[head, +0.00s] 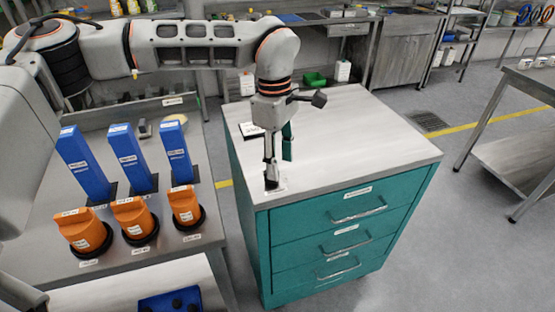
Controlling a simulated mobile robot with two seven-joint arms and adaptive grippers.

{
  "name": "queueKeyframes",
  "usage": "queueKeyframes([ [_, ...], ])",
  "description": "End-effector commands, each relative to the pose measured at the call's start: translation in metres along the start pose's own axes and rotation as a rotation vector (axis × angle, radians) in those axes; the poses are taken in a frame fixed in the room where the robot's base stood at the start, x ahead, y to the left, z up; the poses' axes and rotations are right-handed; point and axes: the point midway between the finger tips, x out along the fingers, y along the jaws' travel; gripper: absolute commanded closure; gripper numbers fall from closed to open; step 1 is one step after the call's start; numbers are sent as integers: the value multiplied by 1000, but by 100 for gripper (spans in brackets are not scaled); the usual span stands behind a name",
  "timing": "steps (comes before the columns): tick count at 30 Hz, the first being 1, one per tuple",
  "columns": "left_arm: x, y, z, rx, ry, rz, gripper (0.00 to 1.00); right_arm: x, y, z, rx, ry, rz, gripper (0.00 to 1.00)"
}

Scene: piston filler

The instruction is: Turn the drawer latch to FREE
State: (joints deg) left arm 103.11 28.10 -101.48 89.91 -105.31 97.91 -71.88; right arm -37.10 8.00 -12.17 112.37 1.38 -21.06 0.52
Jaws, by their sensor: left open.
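The teal drawer cabinet (259,235) stands in the middle, with a grey top and three drawers, all shut, each with a metal handle. My left gripper (271,172) points down at the near left corner of the cabinet top, and I take it as open. A small dark piece with a pale label (275,189) sits at that corner under the fingertips. It may be the drawer latch, but the fingers cover much of it. I cannot tell its setting or whether the fingers touch it. My right gripper is not in view.
A steel table (135,254) on the left holds blue upright boxes (122,158) and orange containers (131,216) in dark round holders. A dark flat item (251,129) lies on the cabinet top, which is mostly clear to the right. A steel table (520,150) stands at right.

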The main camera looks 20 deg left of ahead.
Motion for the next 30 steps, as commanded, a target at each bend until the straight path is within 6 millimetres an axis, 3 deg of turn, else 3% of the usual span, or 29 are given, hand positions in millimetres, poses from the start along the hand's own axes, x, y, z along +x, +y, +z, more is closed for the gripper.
queueKeyframes([
  [3, -16, 6, -24, -11, 69, 24, 57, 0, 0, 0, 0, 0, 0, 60],
  [6, -17, 8, -31, -13, 88, 29, 57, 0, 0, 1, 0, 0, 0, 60],
  [21, 49, 10, -35, -13, 85, 28, 57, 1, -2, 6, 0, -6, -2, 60],
  [30, 57, 10, -36, -14, 84, 30, 57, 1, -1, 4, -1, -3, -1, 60],
])
